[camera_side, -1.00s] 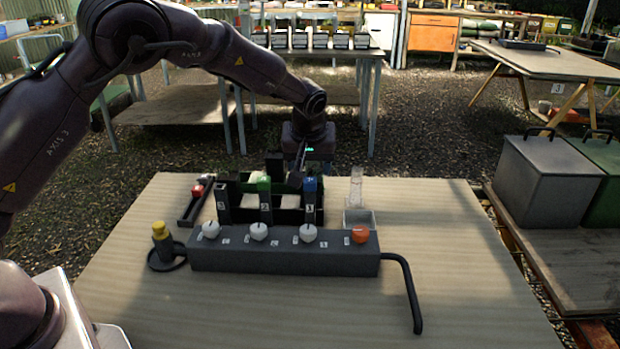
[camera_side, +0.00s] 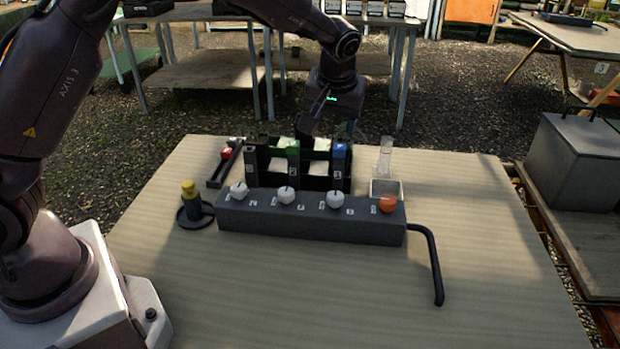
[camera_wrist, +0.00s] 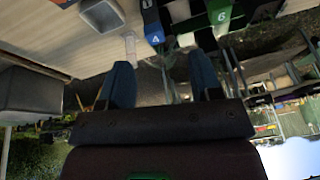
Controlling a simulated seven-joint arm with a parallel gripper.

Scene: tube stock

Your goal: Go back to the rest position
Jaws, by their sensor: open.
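My gripper (camera_side: 328,126) hangs from the wrist above the far side of a dark rack (camera_side: 318,182), behind the row of knobs. In the wrist view my gripper (camera_wrist: 162,84) has its two blue fingers well apart, with nothing held between them. The rack has posts with green and blue tops (camera_side: 338,151) and pale pieces inside. The exact gap between my fingertips and the rack cannot be told.
A grey block (camera_side: 310,220) with white knobs and an orange knob (camera_side: 387,204) lies in front of the rack. A yellow-topped stand (camera_side: 189,188) is left, a clear tube (camera_side: 386,155) over a white tray right. The table's front is clear. A grey bin (camera_side: 578,165) stands right.

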